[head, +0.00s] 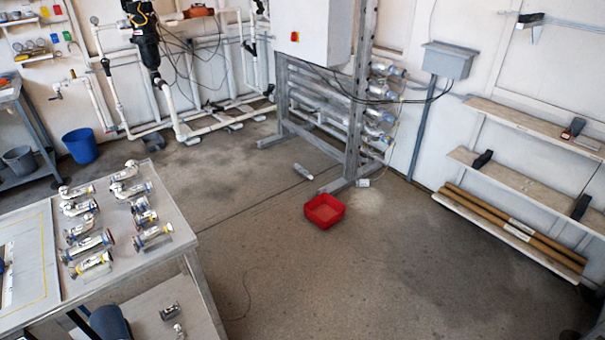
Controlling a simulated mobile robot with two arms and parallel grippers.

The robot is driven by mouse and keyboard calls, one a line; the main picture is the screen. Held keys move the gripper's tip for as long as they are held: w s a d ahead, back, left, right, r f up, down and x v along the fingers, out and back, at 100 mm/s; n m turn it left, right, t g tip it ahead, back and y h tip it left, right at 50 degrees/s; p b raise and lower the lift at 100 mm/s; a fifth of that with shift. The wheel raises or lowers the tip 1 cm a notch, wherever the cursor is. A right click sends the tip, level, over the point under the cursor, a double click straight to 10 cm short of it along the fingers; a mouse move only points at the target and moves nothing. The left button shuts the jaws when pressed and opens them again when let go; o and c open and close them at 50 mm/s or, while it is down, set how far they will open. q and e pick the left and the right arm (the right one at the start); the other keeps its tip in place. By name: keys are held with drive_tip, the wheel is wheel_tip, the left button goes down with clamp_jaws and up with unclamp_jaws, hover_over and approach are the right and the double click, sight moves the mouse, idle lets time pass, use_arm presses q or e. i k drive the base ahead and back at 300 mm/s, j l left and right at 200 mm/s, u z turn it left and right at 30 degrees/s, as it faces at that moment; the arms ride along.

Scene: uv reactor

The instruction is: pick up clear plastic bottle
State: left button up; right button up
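A small pale, bottle-like cylinder (303,171) lies on its side on the concrete floor, near the middle of the head view. It looks like the clear plastic bottle, but it is too small to be sure. It lies left of the foot of a grey metal frame and behind a red tray. Neither of my grippers is in view.
The red tray (313,218) sits on the floor. The grey frame (352,120) stands behind it. A metal table (168,195) with several pipe fittings fills the left front. Shelves (510,175) line the right wall. A blue bucket (80,146) stands at left. Middle floor is mostly clear.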

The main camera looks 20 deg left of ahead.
sight(301, 169)
drive_tip(key=i, duration=0.6)
drive_tip(key=i+l+u, duration=0.15)
drive_tip(key=i, duration=1.1)
drive_tip(key=i+j+u, duration=0.15)
drive_tip(key=i+u, duration=0.25)
drive_tip(key=i+j+u, duration=0.1)
drive_tip(key=u, duration=0.25)
drive_tip(key=i+l+u, duration=0.1)
drive_tip(key=i+u, duration=0.3)
drive_tip(key=i+l+u, duration=0.15)
drive_tip(key=i+u, duration=0.2)
drive_tip(key=i+j+u, duration=0.1)
drive_tip(key=i, duration=0.75)
drive_tip(key=i+j+u, duration=0.1)
drive_tip(key=i, duration=0.75)
